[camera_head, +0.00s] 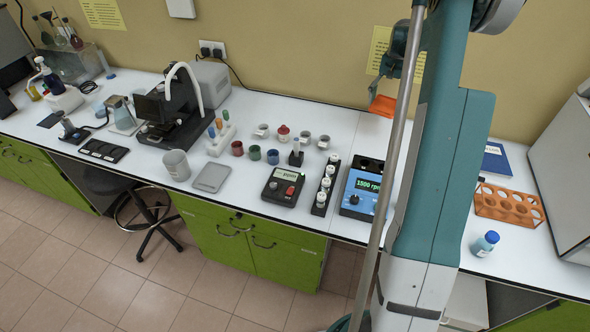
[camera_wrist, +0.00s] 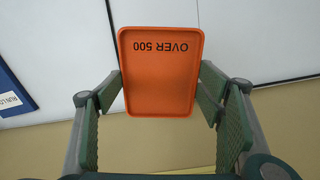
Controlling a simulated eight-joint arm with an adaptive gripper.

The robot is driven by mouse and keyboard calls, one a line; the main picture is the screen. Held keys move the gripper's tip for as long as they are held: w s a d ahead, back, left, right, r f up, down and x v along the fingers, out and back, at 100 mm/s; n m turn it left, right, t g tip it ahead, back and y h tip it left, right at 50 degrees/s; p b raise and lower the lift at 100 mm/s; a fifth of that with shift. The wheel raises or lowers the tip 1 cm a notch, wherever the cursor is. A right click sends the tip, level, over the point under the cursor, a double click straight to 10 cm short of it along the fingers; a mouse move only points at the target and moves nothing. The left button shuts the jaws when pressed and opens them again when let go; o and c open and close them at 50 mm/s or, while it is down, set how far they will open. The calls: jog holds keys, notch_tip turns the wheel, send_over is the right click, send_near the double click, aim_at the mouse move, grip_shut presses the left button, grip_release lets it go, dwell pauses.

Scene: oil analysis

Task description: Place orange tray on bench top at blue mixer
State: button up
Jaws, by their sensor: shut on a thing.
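An orange tray (camera_wrist: 160,82) marked "OVER 500" is between my gripper's (camera_wrist: 160,97) two green fingers, with the lettering upside down in the wrist view. The gripper is shut on its sides. In the head view the tray (camera_head: 382,105) is a small orange patch near the back of the bench, partly hidden by my arm. It appears to be held above the white bench top (camera_head: 330,122). The blue mixer (camera_head: 361,190), with a "1500 rpm" display, stands nearer the front edge, left of my arm.
A row of white-capped vials (camera_head: 326,184) stands just left of the mixer. A dark meter (camera_head: 283,187) is farther left. An orange rack (camera_head: 509,204), a blue-capped bottle (camera_head: 485,243) and a blue folder (camera_head: 496,159) are to the right. Bare bench lies behind the mixer.

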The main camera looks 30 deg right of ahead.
jog(key=shift+w+a+r, duration=0.25)
jog(key=shift+a+r, duration=0.3)
jog(key=shift+r, duration=0.25)
jog(key=w+a+n+p, duration=0.1)
jog(key=w+a, duration=0.2)
jog(key=a, duration=1.4)
jog(key=w+a+p, duration=0.1)
jog(key=w+a, duration=0.3)
jog(key=a, duration=1.2)
jog(key=s+a, duration=0.3)
jog(key=a, duration=0.8)
jog(key=s+a+n+p, duration=0.1)
jog(key=s+a, duration=0.3)
jog(key=a, duration=0.7)
jog(key=s+a, duration=0.3)
jog(key=a, duration=0.8)
jog(key=shift+w+d+f, duration=0.1)
jog(key=shift+d+f, duration=0.05)
jog(key=shift+f, duration=1.15)
jog(key=shift+w+d+f, duration=0.1)
jog(key=shift+f, duration=1.2)
jog(key=shift+s+f, duration=0.1)
jog(key=shift+f, duration=2.75)
